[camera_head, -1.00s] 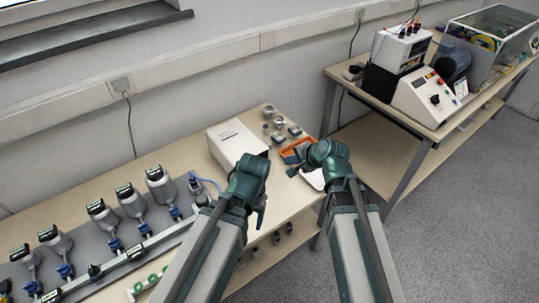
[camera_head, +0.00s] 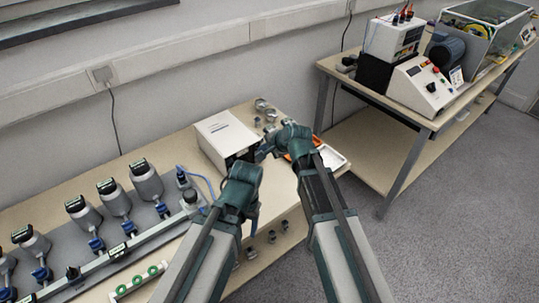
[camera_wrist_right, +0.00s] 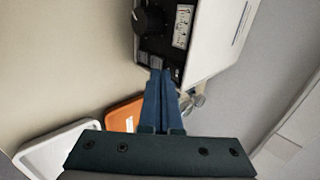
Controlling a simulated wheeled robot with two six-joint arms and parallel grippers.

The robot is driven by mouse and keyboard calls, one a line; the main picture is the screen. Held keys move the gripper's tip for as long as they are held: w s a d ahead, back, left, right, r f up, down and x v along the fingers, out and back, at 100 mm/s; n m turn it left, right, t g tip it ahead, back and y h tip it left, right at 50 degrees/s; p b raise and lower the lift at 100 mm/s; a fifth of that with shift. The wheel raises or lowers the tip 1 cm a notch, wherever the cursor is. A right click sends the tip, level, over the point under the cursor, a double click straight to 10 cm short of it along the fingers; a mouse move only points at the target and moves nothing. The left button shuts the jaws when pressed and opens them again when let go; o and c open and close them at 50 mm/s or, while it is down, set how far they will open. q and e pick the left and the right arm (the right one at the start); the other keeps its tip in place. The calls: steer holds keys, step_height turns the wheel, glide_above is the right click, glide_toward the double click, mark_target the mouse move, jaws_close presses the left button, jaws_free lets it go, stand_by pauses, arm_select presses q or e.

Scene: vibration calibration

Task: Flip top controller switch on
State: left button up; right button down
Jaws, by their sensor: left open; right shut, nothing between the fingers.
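The controller is a white box (camera_head: 222,136) on the left table. In the right wrist view its black front panel (camera_wrist_right: 145,46) carries a round black knob (camera_wrist_right: 151,20) and a white label (camera_wrist_right: 182,26). My right gripper (camera_wrist_right: 161,72) is shut and empty, its fingertips at the lower edge of that panel. A small part that may be the switch is partly hidden behind them; its position and any contact cannot be told. In the head view my right gripper (camera_head: 260,154) is by the box's front right. My left gripper (camera_head: 254,222) is open, lower and nearer, apart from the box.
An orange tray (camera_wrist_right: 120,117) and a white tray (camera_wrist_right: 58,148) lie beside the box. Small metal parts (camera_head: 264,107) stand behind. A rail with several grey bottle-like units (camera_head: 115,200) fills the table's left. A second table (camera_head: 405,115) with instruments stands right.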

steer(key=shift+w+a, duration=0.25)
steer(key=shift+w, duration=0.05)
arm_select(q)
steer(key=shift+f, duration=0.2)
arm_select(e)
steer(key=shift+w+a+f, duration=0.1)
steer(key=shift+w+f, duration=0.05)
steer(key=shift+f, duration=0.05)
arm_select(q)
steer(key=shift+r, duration=0.1)
arm_select(e)
steer(key=shift+r, duration=0.1)
arm_select(q)
steer(key=shift+r+p, duration=0.7)
steer(key=shift+r, duration=0.1)
arm_select(e)
steer(key=shift+r, duration=0.85)
